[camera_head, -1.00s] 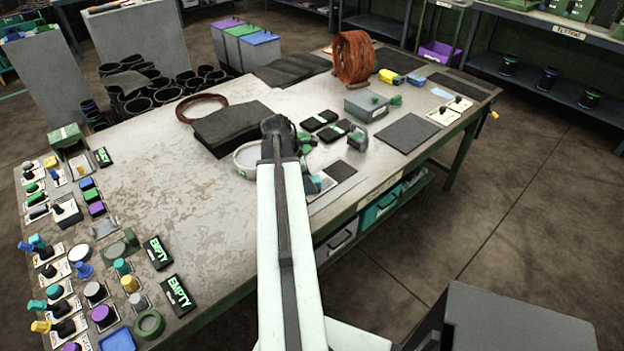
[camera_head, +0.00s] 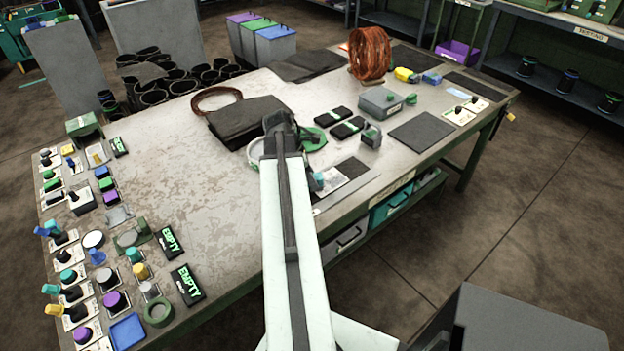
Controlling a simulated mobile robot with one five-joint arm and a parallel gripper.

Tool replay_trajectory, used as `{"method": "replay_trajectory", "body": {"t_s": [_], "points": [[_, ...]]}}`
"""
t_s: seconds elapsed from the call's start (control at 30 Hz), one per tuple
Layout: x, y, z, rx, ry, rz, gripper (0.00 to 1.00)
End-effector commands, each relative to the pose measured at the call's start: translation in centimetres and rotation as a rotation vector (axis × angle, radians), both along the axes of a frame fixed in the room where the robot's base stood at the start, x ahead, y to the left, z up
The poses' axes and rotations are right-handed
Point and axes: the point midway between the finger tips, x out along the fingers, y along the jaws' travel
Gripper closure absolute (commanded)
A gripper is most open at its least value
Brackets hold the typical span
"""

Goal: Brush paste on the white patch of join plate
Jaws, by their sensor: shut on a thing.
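My gripper (camera_head: 281,124) is at the far end of my white arm, above the middle of the table. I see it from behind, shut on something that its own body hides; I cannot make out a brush. A flat plate with a pale area and a dark area (camera_head: 351,168) lies at the table's right edge, right of my arm. It may be the join plate, but the white patch is not clear. A teal piece (camera_head: 317,181) shows at its left end, partly behind my arm. A pale round dish (camera_head: 256,152) is partly hidden behind my gripper.
A black folded sheet (camera_head: 235,121), a green round piece (camera_head: 318,137) and two black boxes (camera_head: 341,115) lie near my gripper. A grey box (camera_head: 380,101) and copper coil (camera_head: 369,53) stand farther back. Knobs and EMPTY signs (camera_head: 187,284) crowd the left; the table's left middle is clear.

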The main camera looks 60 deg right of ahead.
Motion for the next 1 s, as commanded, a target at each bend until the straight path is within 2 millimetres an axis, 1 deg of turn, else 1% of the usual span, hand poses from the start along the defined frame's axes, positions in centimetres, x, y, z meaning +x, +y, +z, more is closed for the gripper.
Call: {"method": "replay_trajectory", "body": {"t_s": [0.3,0.57,0.83,1.0], "points": [[-1.2,-2.7,-0.2,0.0,0.0,-0.001,0.96],[-1.5,-3.2,-0.1,-0.001,0.0,-0.002,0.96],[-2.6,-5.5,0.0,-0.001,0.0,-0.002,0.96],[-2.8,-5.8,0.0,-0.001,0.001,0.0,0.96]]}}
